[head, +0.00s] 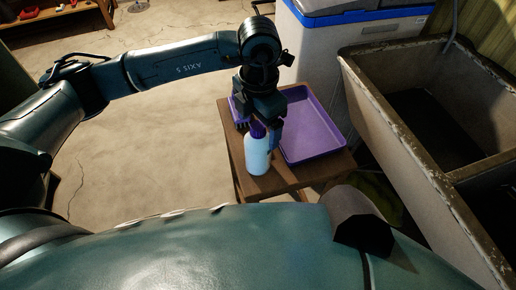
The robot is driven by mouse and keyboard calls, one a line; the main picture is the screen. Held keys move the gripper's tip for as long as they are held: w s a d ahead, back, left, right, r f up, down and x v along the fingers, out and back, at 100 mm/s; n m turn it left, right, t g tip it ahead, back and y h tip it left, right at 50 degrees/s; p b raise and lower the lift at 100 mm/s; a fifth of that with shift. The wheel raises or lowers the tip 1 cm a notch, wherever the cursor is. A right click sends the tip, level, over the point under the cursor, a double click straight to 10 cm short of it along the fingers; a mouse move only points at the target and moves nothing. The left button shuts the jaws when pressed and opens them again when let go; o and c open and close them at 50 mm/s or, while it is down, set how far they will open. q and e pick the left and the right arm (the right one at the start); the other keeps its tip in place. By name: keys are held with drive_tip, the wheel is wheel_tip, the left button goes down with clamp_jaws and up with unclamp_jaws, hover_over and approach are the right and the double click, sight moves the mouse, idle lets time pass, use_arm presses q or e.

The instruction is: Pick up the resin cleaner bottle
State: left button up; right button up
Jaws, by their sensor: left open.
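The resin cleaner bottle (257,155) is pale white-blue with a purple cap. It stands upright near the front left of a small wooden table (283,183). My left gripper (258,128) comes down from above, with its fingers open around or just beside the cap. Whether the fingers touch the bottle I cannot tell. My right gripper is not in view.
A purple tray (318,143) lies on the table right of the bottle. Behind is a grey and white cabinet with a blue band (335,55). A worn stone sink (395,130) stands at the right. The floor at left is mostly clear.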

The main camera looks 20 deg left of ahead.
sight(258, 148)
use_arm(q)
wheel_tip(258, 148, down, 3)
drive_tip(key=shift+a+f, duration=0.1)
drive_tip(key=shift+f, duration=0.05)
clamp_jaws()
idle(0.9)
